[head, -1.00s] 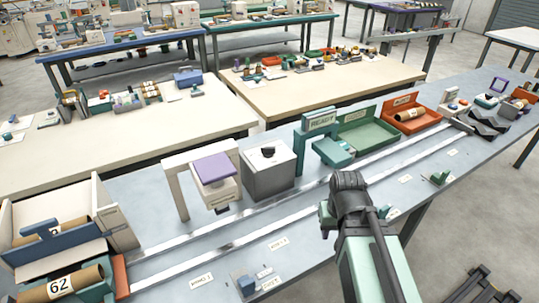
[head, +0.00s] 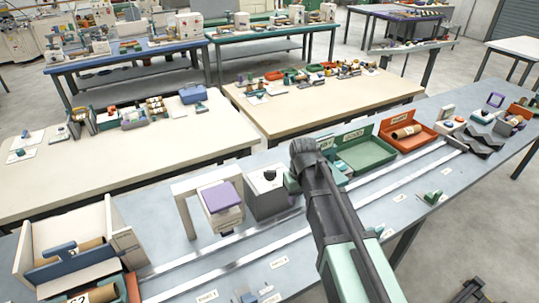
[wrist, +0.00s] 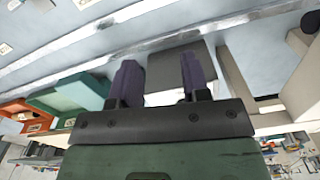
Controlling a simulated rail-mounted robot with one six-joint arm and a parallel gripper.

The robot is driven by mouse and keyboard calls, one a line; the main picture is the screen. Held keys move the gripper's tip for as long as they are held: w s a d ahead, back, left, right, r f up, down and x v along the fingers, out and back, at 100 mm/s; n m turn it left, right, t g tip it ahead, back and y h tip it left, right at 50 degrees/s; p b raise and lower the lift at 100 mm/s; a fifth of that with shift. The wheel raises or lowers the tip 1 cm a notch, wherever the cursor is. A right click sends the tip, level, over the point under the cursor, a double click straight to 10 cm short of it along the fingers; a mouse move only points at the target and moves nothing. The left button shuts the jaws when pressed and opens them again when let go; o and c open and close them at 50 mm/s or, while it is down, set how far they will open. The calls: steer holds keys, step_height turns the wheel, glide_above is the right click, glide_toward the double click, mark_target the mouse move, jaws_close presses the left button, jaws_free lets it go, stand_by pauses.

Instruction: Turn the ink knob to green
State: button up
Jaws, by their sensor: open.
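A grey box (head: 265,197) stands on the blue-grey bench in the head view, with a dark knob (head: 269,174) on its top face. No colour marks on the knob can be read. My gripper (wrist: 160,75) is open in the wrist view, with its two dark purple fingers apart and nothing held between them. A grey box face (wrist: 180,66) shows beyond and between the fingers, and no knob can be made out there.
A white frame with a purple-topped block (head: 221,197) stands left of the box. A green tray (head: 366,155) and an orange tray (head: 408,136) holding a roll lie to the right. Metal rails (head: 225,243) run along the bench front.

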steer(key=w+a+r+n+p, duration=0.1)
steer(key=w+a+r+n, duration=0.15)
steer(key=w, duration=0.35)
steer(key=w+a+r+n+p, duration=0.2)
steer(key=w+a+r, duration=0.2)
steer(key=w, duration=0.2)
steer(key=n+b, duration=0.2)
steer(key=n, duration=0.7)
glide_toward(269, 171)
step_height(269, 171, down, 10)
steer(key=b, duration=1)
steer(key=shift+f, duration=0.1)
jaws_close()
